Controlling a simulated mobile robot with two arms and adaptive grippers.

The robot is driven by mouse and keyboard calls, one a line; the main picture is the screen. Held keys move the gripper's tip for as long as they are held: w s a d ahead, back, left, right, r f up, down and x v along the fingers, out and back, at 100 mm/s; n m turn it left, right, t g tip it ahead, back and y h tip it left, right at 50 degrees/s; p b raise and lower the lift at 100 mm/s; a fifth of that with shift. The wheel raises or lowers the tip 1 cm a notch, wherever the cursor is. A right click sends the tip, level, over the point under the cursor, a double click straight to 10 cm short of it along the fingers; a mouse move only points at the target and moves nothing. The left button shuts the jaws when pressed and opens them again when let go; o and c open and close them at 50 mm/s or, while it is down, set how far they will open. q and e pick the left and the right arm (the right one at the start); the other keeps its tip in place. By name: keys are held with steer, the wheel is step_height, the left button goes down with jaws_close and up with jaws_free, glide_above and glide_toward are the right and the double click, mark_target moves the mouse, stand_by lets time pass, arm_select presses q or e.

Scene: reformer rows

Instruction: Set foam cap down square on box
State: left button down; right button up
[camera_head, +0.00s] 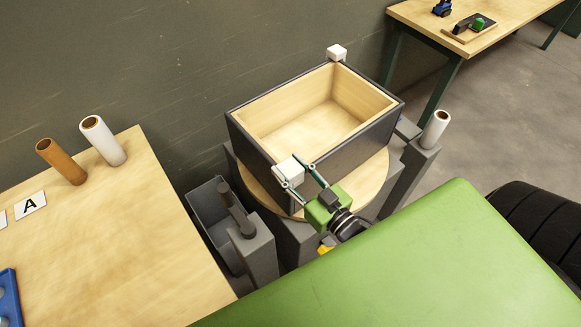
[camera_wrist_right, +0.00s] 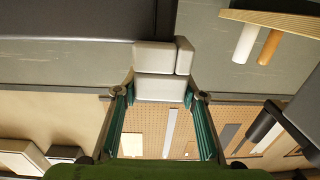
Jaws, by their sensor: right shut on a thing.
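The box (camera_head: 245,135) is dark outside with pale wood inside, open at the top and empty. A white foam cap (camera_head: 289,170) is at its near corner, between the fingertips of my right gripper (camera_head: 301,176). In the right wrist view, the right gripper (camera_wrist_right: 160,94) is shut on the foam cap (camera_wrist_right: 158,86), with a finger at each side. The cap's blocky outer faces show there, close to the box's dark wall (camera_wrist_right: 75,22). Whether it is fully seated on the corner is hidden. Another white cap (camera_head: 337,51) sits on the far corner. My left gripper is not in view.
The box stands on a round wooden turntable (camera_head: 372,178). A grey bin (camera_head: 206,212) and grey post (camera_head: 255,250) stand left of it. A white roll (camera_head: 435,130) stands at the right. The left table holds a brown tube (camera_head: 63,162) and a white tube (camera_head: 103,141).

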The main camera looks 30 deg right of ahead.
steer(key=shift+f+b, duration=0.65)
steer(key=shift+f, duration=0.35)
steer(key=o, duration=1)
steer(key=s, duration=0.4)
steer(key=s+d, duration=0.1)
steer(key=s, duration=0.3)
steer(key=s+d, duration=0.1)
steer(key=s, duration=0.3)
steer(key=shift+w, duration=0.15)
